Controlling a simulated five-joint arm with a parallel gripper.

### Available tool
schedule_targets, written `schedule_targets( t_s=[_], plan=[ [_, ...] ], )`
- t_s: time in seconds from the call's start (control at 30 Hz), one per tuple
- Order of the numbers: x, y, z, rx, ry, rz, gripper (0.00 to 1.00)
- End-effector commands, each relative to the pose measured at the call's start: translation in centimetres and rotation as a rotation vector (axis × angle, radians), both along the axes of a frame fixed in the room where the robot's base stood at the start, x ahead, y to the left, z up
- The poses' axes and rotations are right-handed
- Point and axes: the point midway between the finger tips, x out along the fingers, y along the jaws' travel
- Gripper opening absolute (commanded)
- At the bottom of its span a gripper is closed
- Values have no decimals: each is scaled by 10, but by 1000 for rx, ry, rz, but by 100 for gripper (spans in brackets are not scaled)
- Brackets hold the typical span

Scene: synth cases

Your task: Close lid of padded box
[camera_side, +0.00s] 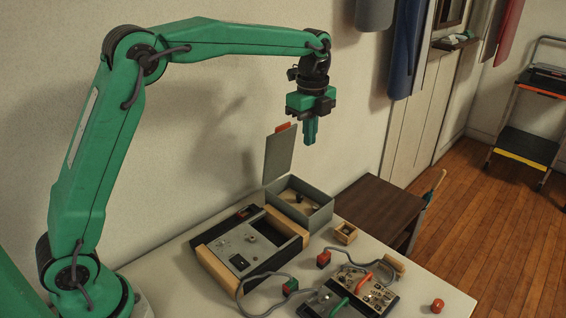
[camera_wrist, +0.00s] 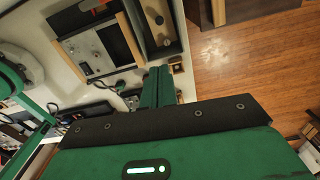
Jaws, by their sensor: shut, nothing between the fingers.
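The padded box (camera_side: 322,217) is a grey box near the back of the white table, with a few small items inside. Its grey lid (camera_side: 279,156) stands upright at the left rear edge, with an orange-red tab (camera_side: 283,127) on top; the box is open. My gripper (camera_side: 310,142) is shut and empty, in the air above the box and to the right of the lid, touching neither. In the wrist view my shut fingers (camera_wrist: 159,86) point toward the box (camera_wrist: 183,42), which lies beyond them at the top.
A grey device with wooden sides (camera_side: 249,245) stands left of the box. A small wooden box (camera_side: 346,233) is right of it. A control panel (camera_side: 365,285) with cables and a red knob (camera_side: 437,306) are nearer. A brown table (camera_side: 379,204) stands behind.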

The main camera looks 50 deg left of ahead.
Motion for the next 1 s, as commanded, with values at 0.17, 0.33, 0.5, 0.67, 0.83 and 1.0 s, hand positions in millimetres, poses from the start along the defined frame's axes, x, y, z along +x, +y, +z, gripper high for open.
schedule_targets(
  t_s=[0.17,0.33,0.5,0.67,0.83,1.0],
  plan=[
    [2,8,8,0,1,213,0],
    [4,16,16,0,2,446,0],
    [6,25,25,1,2,679,0],
    [7,33,33,1,3,897,0],
    [8,41,42,1,3,1129,0],
    [9,50,50,2,3,1362,0]
  ],
)
